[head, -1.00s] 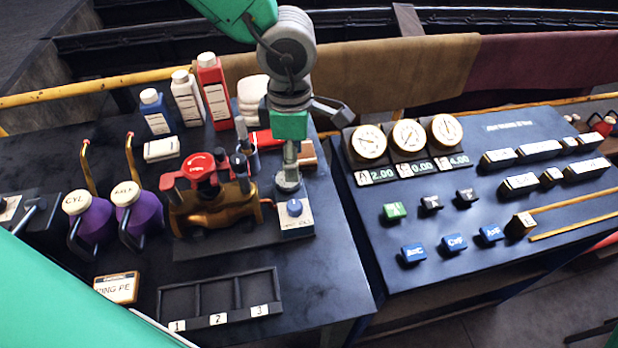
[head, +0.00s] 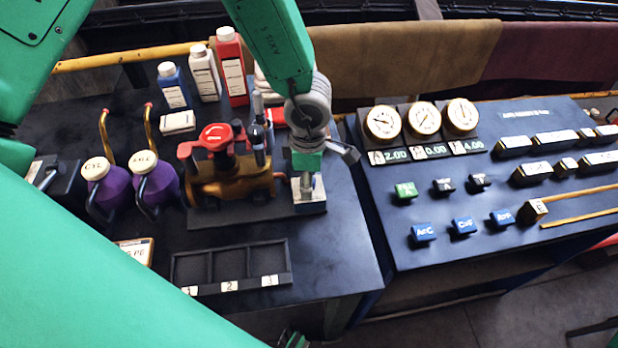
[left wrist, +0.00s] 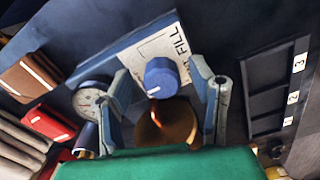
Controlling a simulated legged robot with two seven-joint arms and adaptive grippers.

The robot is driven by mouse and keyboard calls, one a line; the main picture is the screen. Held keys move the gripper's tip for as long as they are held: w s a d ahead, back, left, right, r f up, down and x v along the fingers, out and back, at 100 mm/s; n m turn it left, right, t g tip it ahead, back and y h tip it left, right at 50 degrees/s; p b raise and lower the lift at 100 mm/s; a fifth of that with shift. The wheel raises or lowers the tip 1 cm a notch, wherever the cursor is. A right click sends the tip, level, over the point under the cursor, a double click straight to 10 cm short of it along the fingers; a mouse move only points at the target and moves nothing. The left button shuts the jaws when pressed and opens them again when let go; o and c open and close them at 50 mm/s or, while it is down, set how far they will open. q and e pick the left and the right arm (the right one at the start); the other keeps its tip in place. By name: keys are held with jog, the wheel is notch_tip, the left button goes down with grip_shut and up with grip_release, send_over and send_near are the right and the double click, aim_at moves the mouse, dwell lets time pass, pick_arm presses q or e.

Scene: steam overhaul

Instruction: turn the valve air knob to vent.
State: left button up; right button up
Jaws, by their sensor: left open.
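The blue air knob (left wrist: 161,78) sits on a white label plate (left wrist: 165,52) in the left wrist view. FILL is readable on the plate; other lettering is partly hidden. A white pointer mark on the knob faces the bottom of that view. My left gripper (left wrist: 160,74) is open, its fingers on either side of the knob; I cannot tell if they touch it. In the head view my left gripper (head: 308,188) hangs over the plate (head: 311,205) and hides the knob. The brass valve (head: 235,184) with its red handle (head: 215,137) stands just left. My right gripper is not in view.
Purple oil cans (head: 108,188) stand left and bottles (head: 232,68) stand behind. An empty three-slot tray (head: 232,288) lies in front. A panel with gauges (head: 424,118) and switches stands to the right. A small dial (left wrist: 90,101) is close beside the left finger.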

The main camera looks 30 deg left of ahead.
pick_arm(q)
jog(key=c, duration=1.1)
jog(key=shift+c, duration=0.2)
jog(key=shift+n, duration=0.3)
jog(key=n, duration=1.1)
jog(key=shift+w+r, duration=0.1)
jog(key=shift+n, duration=0.3)
jog(key=o, duration=1.1)
jog(key=shift+o, duration=0.2)
